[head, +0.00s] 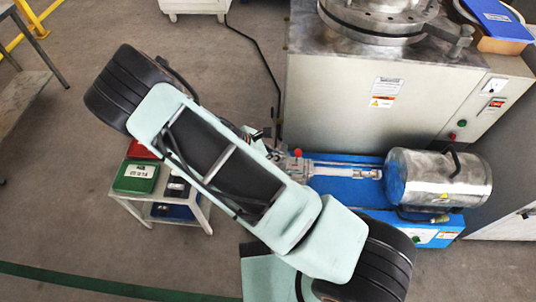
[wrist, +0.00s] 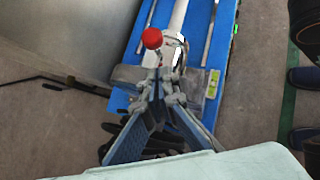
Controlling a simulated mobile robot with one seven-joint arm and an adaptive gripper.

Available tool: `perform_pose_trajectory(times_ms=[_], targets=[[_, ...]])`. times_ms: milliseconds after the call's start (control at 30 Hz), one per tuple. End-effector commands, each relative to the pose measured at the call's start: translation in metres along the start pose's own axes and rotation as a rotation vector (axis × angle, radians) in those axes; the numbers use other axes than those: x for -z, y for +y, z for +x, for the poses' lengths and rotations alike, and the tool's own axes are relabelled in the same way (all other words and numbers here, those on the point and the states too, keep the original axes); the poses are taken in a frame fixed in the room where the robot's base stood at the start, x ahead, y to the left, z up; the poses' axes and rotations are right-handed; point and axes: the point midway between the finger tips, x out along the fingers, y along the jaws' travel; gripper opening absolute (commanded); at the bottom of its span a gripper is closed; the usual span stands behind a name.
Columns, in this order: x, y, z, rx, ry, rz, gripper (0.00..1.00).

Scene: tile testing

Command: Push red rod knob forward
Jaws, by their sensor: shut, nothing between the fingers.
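The red rod knob (wrist: 152,38) shows in the wrist view just beyond my fingertips and slightly to their left. It is a round red ball on a thin rod. In the head view the knob (head: 297,153) sits at the left end of the blue machine (head: 340,187), just past my arm. My gripper (wrist: 160,77) is shut with nothing between its fingers, and its tips are close to the rod below the knob. I cannot tell whether they touch it. In the head view my arm hides much of the gripper and the machine's left end.
A metal cylinder (head: 437,178) lies on the machine's right side. A large grey cabinet (head: 340,105) stands behind it. A small cart (head: 192,212) with red and green boxes stands at the left. In the wrist view, a person's shoes (wrist: 305,78) show at the right edge.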

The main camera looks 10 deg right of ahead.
Motion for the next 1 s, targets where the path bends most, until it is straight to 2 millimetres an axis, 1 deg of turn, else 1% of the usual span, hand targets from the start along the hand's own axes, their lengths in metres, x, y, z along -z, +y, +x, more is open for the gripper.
perform_pose_trajectory(times_ms=[33,200,333,667,867,1000], targets=[[-0.007,0.000,0.008,0.001,-0.001,0.004,0.00],[-0.020,0.000,0.021,0.000,0.000,0.003,0.00],[-0.024,0.001,0.024,-0.001,0.000,0.003,0.00],[-0.025,0.000,0.024,-0.001,0.000,0.002,0.00],[-0.040,-0.010,0.035,0.003,-0.002,0.003,0.00],[-0.040,-0.010,0.037,-0.001,0.000,0.001,0.00]])
